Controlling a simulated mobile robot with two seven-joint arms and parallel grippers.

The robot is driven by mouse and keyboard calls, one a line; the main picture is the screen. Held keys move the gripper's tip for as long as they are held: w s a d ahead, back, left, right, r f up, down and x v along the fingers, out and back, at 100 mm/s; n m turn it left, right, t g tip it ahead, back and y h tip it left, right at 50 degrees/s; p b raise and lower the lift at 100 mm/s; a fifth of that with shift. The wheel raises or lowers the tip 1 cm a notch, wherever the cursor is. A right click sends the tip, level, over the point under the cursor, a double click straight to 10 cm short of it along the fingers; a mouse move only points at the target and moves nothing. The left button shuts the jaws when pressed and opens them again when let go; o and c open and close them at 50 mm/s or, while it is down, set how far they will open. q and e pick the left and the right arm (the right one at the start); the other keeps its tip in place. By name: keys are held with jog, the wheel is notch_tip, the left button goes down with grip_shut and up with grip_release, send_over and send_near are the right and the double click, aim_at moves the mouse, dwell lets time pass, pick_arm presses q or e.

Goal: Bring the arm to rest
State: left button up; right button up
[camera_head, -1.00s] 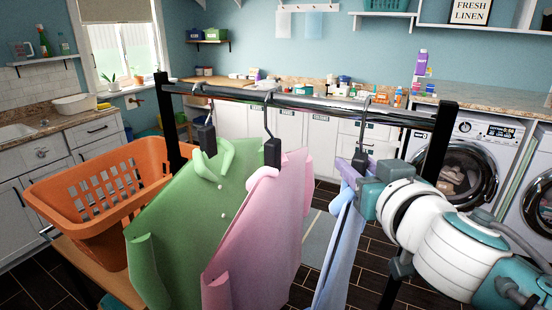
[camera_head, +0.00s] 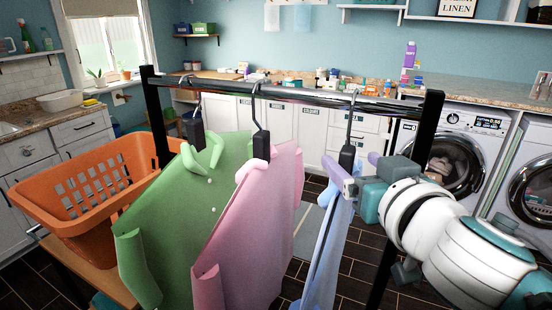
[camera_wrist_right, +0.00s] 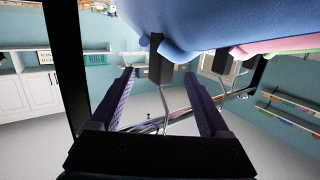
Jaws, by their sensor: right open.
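My right gripper (camera_head: 354,170) comes in from the right beside the blue garment (camera_head: 326,250), near its top. In the right wrist view, the gripper's two purple fingers (camera_wrist_right: 162,104) are apart, with a metal hanger hook showing between them. The blue garment (camera_wrist_right: 215,22) fills the upper part of that view, and its black hanger piece (camera_wrist_right: 160,62) shows beyond the fingers. The garment hangs from the dark rack bar (camera_head: 300,97). Whether the fingers touch the hanger or cloth is unclear. My left gripper is not in view.
A pink garment (camera_head: 255,235) and a green garment (camera_head: 170,230) hang left of the blue one. A rack post (camera_head: 428,130) stands close to my right arm. An orange basket (camera_head: 75,200) sits at left. Washers (camera_head: 455,155) stand behind at right.

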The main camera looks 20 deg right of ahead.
jog(key=s+a+f+n+g+y+b, duration=0.1)
jog(key=s+a+f+g, duration=0.25)
jog(key=s, duration=0.45)
jog(key=s+a+f+n+g+y, duration=0.2)
jog(key=s+f+g, duration=0.15)
jog(key=s, duration=0.35)
jog(key=s+a+f+n+g+y+b, duration=0.1)
jog(key=s+a+f+g, duration=0.25)
jog(key=s, duration=0.45)
notch_tip(320, 180, up, 21)
jog(key=s+n+g+p, duration=0.1)
jog(key=p, duration=1.9)
jog(key=shift+y+p, duration=0.3)
jog(key=shift+s+f+g, duration=0.1)
jog(key=shift+f+g, duration=0.05)
jog(key=shift+g, duration=0.1)
